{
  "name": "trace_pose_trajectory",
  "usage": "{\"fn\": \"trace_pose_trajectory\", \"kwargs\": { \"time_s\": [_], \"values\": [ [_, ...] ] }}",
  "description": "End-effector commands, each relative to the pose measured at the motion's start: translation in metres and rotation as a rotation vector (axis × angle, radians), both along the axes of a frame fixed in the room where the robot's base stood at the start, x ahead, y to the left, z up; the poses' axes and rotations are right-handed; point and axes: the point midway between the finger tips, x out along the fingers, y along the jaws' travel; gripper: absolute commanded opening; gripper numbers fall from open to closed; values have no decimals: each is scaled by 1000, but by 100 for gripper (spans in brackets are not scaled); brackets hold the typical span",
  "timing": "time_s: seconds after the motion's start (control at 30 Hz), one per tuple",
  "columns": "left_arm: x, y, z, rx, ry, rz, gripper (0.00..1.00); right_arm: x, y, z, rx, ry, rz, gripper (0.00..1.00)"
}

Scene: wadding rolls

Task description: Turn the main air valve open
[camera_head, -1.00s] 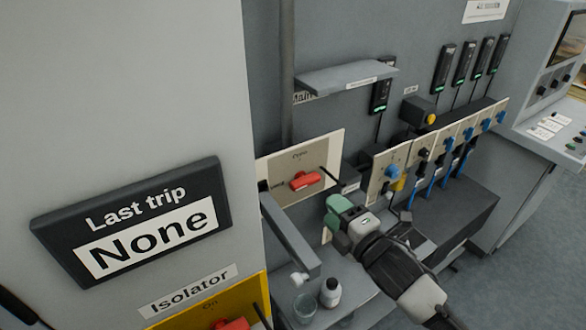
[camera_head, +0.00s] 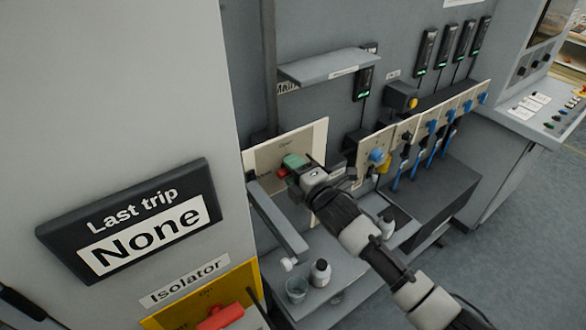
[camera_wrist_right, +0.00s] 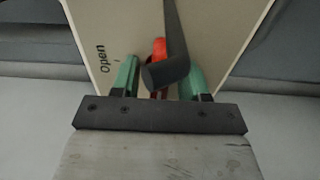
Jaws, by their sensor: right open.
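The main air valve is a red handle (camera_head: 282,174) on a cream panel (camera_head: 316,138), mostly hidden in the head view by my right gripper (camera_head: 294,163). In the right wrist view, the red handle (camera_wrist_right: 158,48) lies between the two green fingers of my right gripper (camera_wrist_right: 157,78), which is open. Contact with the handle cannot be made out. The panel (camera_wrist_right: 215,30) carries the word "Open" to the left of the fingers. A dark grey bar (camera_wrist_right: 170,60) passes in front of the handle and hides part of it. My left gripper is not in view.
A grey rail (camera_head: 278,222) juts out below the valve panel, and a shelf (camera_head: 335,66) sits above. A cup (camera_head: 296,289) and a bottle (camera_head: 320,273) stand below. A yellow isolator panel (camera_head: 180,310) is at lower left.

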Motion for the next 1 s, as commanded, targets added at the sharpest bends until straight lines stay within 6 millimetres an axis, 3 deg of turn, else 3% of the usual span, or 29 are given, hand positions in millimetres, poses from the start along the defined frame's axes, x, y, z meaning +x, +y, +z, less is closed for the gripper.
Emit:
{"fn": "trace_pose_trajectory", "kwargs": {
  "time_s": [0.17, 0.47, 1.0],
  "values": [
    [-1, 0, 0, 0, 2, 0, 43, 0, 0, 0, 0, 0, 0, 45],
    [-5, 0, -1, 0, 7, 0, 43, 0, 0, 0, 0, 0, 0, 0],
    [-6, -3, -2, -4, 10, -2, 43, 0, 0, -1, 118, 87, -1, 0]
  ]
}}
